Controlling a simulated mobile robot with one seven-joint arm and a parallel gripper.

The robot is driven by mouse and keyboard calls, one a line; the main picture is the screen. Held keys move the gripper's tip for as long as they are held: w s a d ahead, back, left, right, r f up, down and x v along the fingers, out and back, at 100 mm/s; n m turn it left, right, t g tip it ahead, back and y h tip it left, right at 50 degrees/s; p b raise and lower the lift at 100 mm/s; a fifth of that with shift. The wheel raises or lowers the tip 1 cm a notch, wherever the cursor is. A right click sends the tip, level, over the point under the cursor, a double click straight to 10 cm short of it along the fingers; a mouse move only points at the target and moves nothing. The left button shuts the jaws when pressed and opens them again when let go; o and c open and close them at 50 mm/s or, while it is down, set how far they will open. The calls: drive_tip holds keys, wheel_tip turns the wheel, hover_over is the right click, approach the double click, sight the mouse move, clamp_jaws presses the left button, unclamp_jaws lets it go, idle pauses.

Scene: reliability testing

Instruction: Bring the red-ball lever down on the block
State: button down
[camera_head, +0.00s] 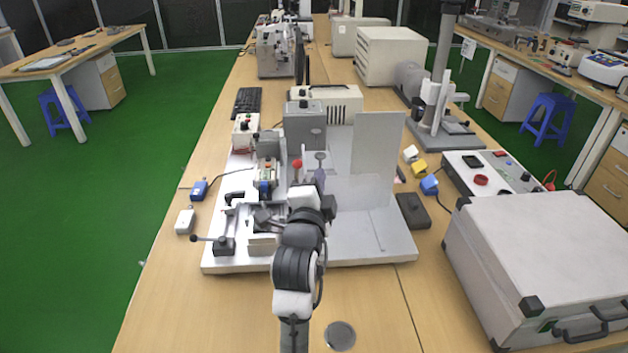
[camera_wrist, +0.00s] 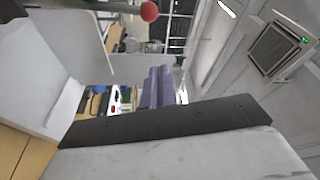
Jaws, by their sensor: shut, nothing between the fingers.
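The red ball (camera_head: 297,163) tops the lever near the middle of the fixture plate (camera_head: 385,238); its short stem shows below it, and it looks raised. The red ball also shows at the top edge of the wrist view (camera_wrist: 149,9). My gripper (camera_head: 319,174) is shut and empty, its purple-grey fingers just right of the ball in the head view. In the wrist view the fingers (camera_wrist: 158,86) lie together, apart from the ball. I cannot tell surely which piece is the block; the lever's lower end is partly hidden by my wrist.
A grey box (camera_head: 304,126) stands behind the lever and an upright pale panel (camera_head: 376,150) to its right. Small clamps (camera_head: 225,245) crowd the plate's left side. A large case (camera_head: 545,250) sits at the right. The plate's front right is mostly clear.

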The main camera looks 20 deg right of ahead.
drive_tip(key=w+p, duration=0.3)
drive_tip(key=w, duration=0.3)
drive_tip(key=shift+w+a+f+p, duration=0.15)
drive_tip(key=shift+a+f+p, duration=0.05)
drive_tip(key=shift+f+p, duration=0.1)
drive_tip(key=shift+w, duration=0.1)
